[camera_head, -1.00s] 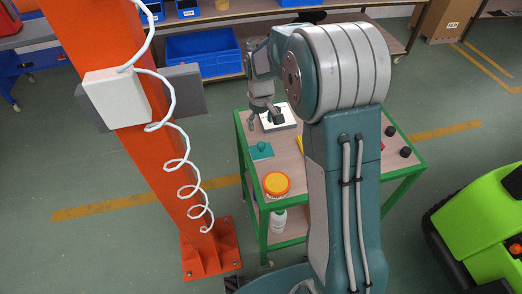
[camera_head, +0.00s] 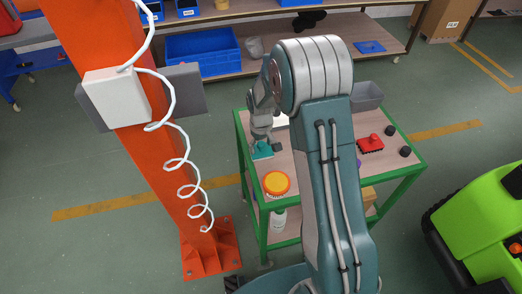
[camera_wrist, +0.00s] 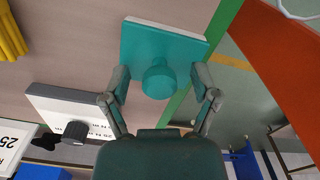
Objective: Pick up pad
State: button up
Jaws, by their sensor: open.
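The pad is a teal square block with a round knob on top and a white underside layer. In the head view the pad (camera_head: 262,154) lies on the left edge of the green-framed cart's top. In the wrist view the pad (camera_wrist: 150,42) is at upper centre, close to the green rim. My gripper (camera_wrist: 160,84) is open, its two fingers on either side of the pad's knob. In the head view my gripper (camera_head: 263,140) is just above the pad and partly hides it. I cannot tell whether the fingers touch the knob.
An orange-lidded jar (camera_head: 276,184) stands in front of the pad on the cart. A white block with a dark knob (camera_wrist: 75,128) and yellow gloves (camera_wrist: 12,35) lie nearby. A red brush (camera_head: 370,144) and a grey bin (camera_head: 366,96) are farther right. An orange post (camera_head: 150,150) stands left.

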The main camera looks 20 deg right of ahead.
aim_at(261, 143)
grip_shut()
jog(key=shift+r, duration=0.15)
jog(key=shift+r, duration=0.3)
notch_tip(261, 143, up, 3)
jog(key=shift+f, duration=0.2)
jog(key=s+r, duration=0.9)
jog(key=s, duration=0.5)
jog(key=shift+a+r, duration=0.3)
jog(key=shift+a, duration=0.15)
